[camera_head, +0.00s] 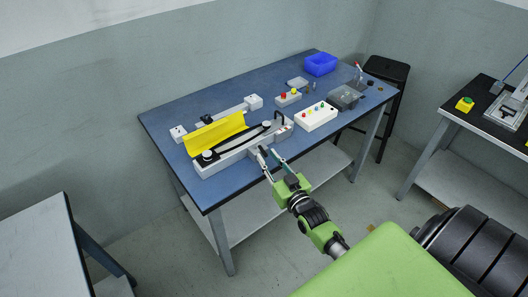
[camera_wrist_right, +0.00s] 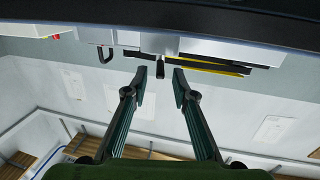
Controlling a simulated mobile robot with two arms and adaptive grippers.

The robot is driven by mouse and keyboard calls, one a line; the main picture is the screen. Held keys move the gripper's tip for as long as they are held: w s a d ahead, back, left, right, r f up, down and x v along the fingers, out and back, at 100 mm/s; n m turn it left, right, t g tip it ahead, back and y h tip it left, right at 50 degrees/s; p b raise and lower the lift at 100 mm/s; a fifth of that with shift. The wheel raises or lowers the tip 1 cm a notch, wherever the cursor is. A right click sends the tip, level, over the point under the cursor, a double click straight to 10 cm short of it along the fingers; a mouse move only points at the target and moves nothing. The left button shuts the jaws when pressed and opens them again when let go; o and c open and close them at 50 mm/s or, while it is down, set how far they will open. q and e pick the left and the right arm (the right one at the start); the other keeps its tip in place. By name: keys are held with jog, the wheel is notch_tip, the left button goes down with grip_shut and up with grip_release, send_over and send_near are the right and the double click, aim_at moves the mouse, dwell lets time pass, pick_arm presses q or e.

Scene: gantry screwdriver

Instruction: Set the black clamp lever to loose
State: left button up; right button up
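My right gripper (camera_head: 269,151) is open at the front edge of the blue table, in front of a grey fixture (camera_head: 228,161) with a raised yellow cover (camera_head: 215,131). The right wrist view looks upside down. There, a short black lever-like piece (camera_wrist_right: 160,70) projects from the fixture between the open fingertips (camera_wrist_right: 159,72); no contact shows. It seems to be the clamp lever, but its setting cannot be told. In the head view this piece is too small or hidden to make out. A black hook-shaped handle (camera_head: 278,117) stands at the fixture's right end. My left gripper is out of view.
Behind the right gripper stand a white button box (camera_head: 316,116), a smaller box with red and yellow buttons (camera_head: 288,98), a grey box (camera_head: 344,97) and a blue bin (camera_head: 320,64). The table's front left corner (camera_head: 206,202) is bare.

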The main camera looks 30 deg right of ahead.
aim_at(267, 156)
jog(key=shift+w+d, duration=0.2)
jog(key=shift+w, duration=1.65)
jog(key=shift+c, duration=0.4)
grip_shut()
jog(key=shift+d+n+y+b, duration=0.25)
jog(key=shift+n+y+b, duration=0.45)
jog(key=shift+y, duration=0.25)
jog(key=shift+d+n+y+b, duration=0.2)
jog(key=shift+n+y+b, duration=0.3)
jog(key=shift+y+b, duration=0.35)
jog(key=shift+o, duration=0.4)
grip_release()
